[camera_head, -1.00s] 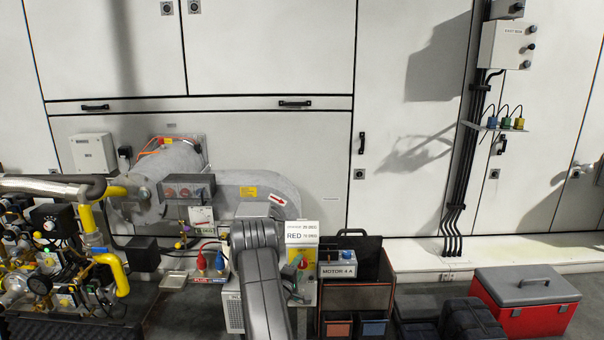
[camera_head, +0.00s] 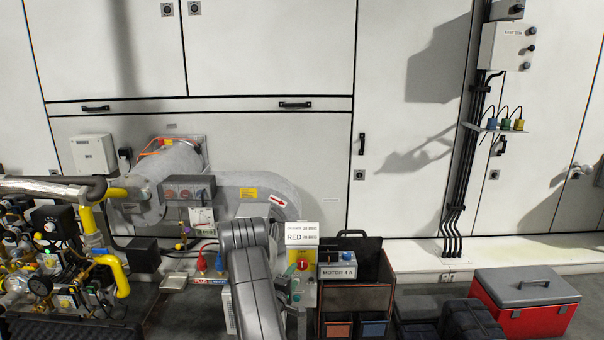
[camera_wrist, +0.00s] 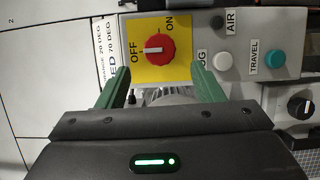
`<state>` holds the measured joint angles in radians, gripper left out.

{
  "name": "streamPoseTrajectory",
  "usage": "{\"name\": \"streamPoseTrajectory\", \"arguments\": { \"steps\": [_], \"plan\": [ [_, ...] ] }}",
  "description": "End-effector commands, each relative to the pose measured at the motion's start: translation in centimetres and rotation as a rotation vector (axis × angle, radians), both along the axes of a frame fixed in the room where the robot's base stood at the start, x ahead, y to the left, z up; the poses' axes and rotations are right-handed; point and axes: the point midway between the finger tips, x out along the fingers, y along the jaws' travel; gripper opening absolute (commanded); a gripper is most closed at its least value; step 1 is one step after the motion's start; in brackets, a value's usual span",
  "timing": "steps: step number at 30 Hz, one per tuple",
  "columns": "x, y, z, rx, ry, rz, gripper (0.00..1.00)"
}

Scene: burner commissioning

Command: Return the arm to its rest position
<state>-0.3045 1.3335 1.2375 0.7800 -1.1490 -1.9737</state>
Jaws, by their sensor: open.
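My gripper shows in the wrist view as two green fingers (camera_wrist: 163,88), spread apart with nothing held between them. Beyond the fingertips is a control panel with a red rotary switch (camera_wrist: 159,48) on a yellow plate marked OFF and ON. I cannot tell whether the fingers touch the panel. In the head view my grey arm stands bent at the lower middle, just left of the panel with its red knob (camera_head: 303,265). The fingers are mostly hidden there.
A grey box marked MOTOR 4 A (camera_head: 338,272) stands right of the panel, by a dark open caddy (camera_head: 372,262). A red cooler (camera_head: 525,302) stands at the lower right. Yellow gas piping (camera_head: 112,262) is on the left. White cabinet walls fill the back.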

Motion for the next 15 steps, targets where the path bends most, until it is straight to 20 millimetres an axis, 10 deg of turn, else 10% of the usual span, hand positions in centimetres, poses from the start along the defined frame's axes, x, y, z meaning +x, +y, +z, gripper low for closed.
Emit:
{"name": "streamPoseTrajectory", "arguments": {
  "steps": [9, 15],
  "plan": [
    [5.9, -2.6, 0.0, 0.0, -0.002, -0.002, 0.61],
    [5.9, -2.5, 0.7, 0.191, 0.0, 0.0, 0.61]
  ]
}}
